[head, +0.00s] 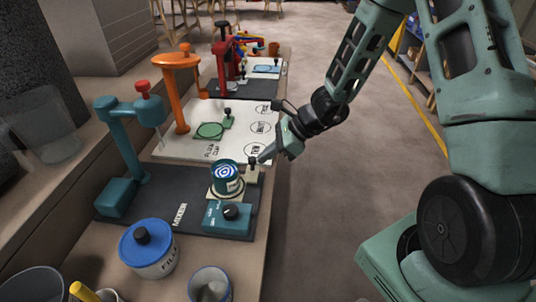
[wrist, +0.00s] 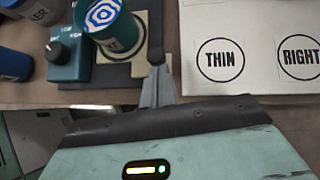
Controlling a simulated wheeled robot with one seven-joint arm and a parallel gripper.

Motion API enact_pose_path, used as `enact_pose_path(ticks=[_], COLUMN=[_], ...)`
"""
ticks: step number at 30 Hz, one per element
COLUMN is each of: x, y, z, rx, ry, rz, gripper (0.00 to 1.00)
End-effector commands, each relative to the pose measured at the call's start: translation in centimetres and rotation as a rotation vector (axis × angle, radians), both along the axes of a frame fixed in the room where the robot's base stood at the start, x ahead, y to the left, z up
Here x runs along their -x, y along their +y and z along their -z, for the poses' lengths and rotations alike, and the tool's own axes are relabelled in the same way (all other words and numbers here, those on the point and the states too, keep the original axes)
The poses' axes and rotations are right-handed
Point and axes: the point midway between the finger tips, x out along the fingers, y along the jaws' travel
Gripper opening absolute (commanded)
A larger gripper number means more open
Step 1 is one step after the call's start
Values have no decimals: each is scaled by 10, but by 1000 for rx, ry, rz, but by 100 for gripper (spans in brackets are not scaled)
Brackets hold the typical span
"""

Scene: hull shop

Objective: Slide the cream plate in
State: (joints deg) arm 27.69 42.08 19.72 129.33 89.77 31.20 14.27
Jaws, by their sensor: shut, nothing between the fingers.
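The cream plate (head: 249,178) lies on the dark mixer mat, with its dark knob (head: 252,163) standing at its right end. The plate also shows in the wrist view (wrist: 125,72), partly hidden by a teal can (head: 228,180) with a blue-and-white spiral top. The can stands on or over the plate; I cannot tell which. My gripper (head: 264,158) is shut and empty, its tips right beside the knob on the aisle side. In the wrist view the fingertips (wrist: 157,72) meet the foot of the knob; whether they touch is unclear.
The teal mixer stand (head: 130,140) rises at the mat's left. A teal box with a dial (head: 228,218) sits in front of the can. A blue-lidded FILL pot (head: 148,250) stands nearer. A white board (head: 215,125) lies beyond. The aisle floor at right is clear.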

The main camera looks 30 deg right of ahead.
Motion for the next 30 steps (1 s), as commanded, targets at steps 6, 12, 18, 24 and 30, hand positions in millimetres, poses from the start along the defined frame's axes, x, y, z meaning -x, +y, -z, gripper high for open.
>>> enact_pose_path(ticks=[6, 12, 18, 24, 30], x=[-17, -40, -62, -77, -83], y=[26, 62, 94, 115, 124], z=[1, 1, 0, -1, 0], rx=[-2, -2, -3, -3, -2], ry=[-3, -2, -3, -1, -1], rz=[-4, -6, -6, -3, -1], gripper=[0, 0, 0, 0, 0])
